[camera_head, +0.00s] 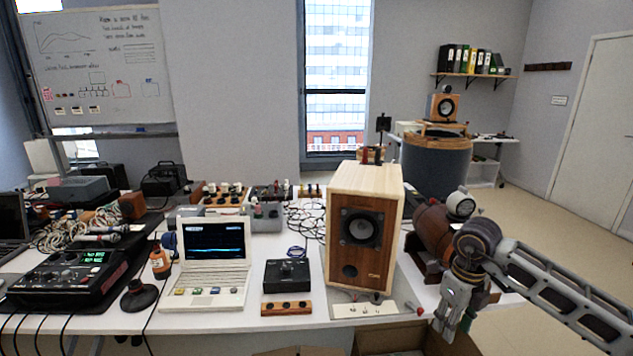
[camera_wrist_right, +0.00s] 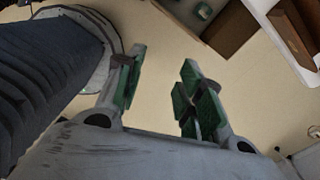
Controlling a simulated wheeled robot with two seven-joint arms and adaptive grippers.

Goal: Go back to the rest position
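My right gripper (camera_head: 448,326) hangs at the right front corner of the table, fingers pointing down, to the right of the wooden speaker (camera_head: 361,225). In the right wrist view its two green-padded fingers (camera_wrist_right: 160,88) stand apart with only bare floor between them, so it is open and empty. My right arm comes in from the right edge. My left gripper and arm are not in view.
The white table (camera_head: 225,320) holds a laptop (camera_head: 213,257), a black control box (camera_head: 286,275) and a mixer (camera_head: 68,278). A brown cylinder (camera_head: 432,232) is close behind my right gripper. Open cardboard boxes (camera_head: 390,340) stand below the table edge. Floor is free at right.

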